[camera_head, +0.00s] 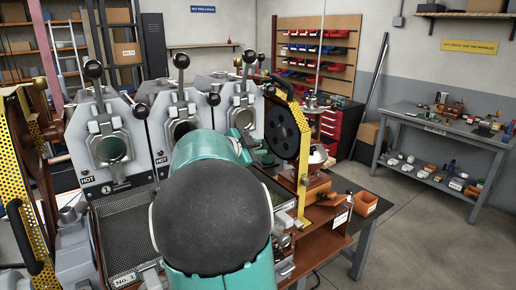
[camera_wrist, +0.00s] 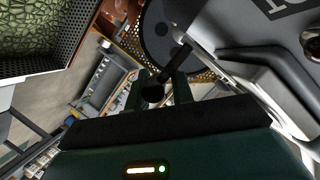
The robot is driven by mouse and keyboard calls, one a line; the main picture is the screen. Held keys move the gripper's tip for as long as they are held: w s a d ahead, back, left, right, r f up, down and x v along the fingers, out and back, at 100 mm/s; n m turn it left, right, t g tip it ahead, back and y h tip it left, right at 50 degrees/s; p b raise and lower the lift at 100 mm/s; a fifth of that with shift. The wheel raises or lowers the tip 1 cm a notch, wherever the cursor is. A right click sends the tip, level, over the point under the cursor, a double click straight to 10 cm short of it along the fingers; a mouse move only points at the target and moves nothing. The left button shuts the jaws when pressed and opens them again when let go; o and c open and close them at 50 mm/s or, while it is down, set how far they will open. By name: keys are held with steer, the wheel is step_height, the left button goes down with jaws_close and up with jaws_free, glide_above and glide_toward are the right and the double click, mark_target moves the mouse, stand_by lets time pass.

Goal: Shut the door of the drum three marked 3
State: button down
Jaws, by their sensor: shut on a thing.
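Drum three (camera_head: 243,104) is the right-hand one of three grey roaster fronts in the head view. Its round mouth shows in part, and I cannot read its number. My gripper (camera_head: 241,148) is low in front of it, mostly hidden behind my teal arm. In the wrist view my gripper (camera_wrist: 162,88) is shut on a dark handle (camera_wrist: 175,63) with a round end between the fingers. The handle appears to belong to the drum's door. I cannot make out the door itself or how far it stands open.
Drum one (camera_head: 110,145) and drum two (camera_head: 183,125) stand to the left, with black-knobbed levers. A yellow perforated guard with a black disc (camera_head: 283,132) stands close on the right. A mesh cooling tray (camera_head: 125,225) lies below drum one. Open floor is at the right.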

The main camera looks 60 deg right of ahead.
steer(key=shift+w+a+f, duration=0.1)
steer(key=shift+w+f, duration=0.35)
steer(key=shift+w, duration=0.1)
steer(key=c, duration=1.3)
jaws_free()
steer(key=shift+w+f, duration=0.1)
steer(key=shift+w, duration=0.05)
steer(key=shift+c, duration=0.2)
steer(key=shift+w, duration=0.1)
steer(key=r, duration=0.4)
steer(key=shift+s+r, duration=0.15)
steer(key=shift+s, duration=0.15)
steer(key=s+a+r, duration=0.2)
steer(key=a+r, duration=0.1)
steer(key=s+a+r, duration=0.3)
steer(key=a, duration=0.1)
steer(key=s+a+r, duration=0.2)
steer(key=a+r, duration=0.1)
steer(key=a, duration=0.1)
steer(key=shift+s+a+r, duration=0.15)
steer(key=shift+s+a, duration=0.05)
steer(key=shift+a, duration=0.05)
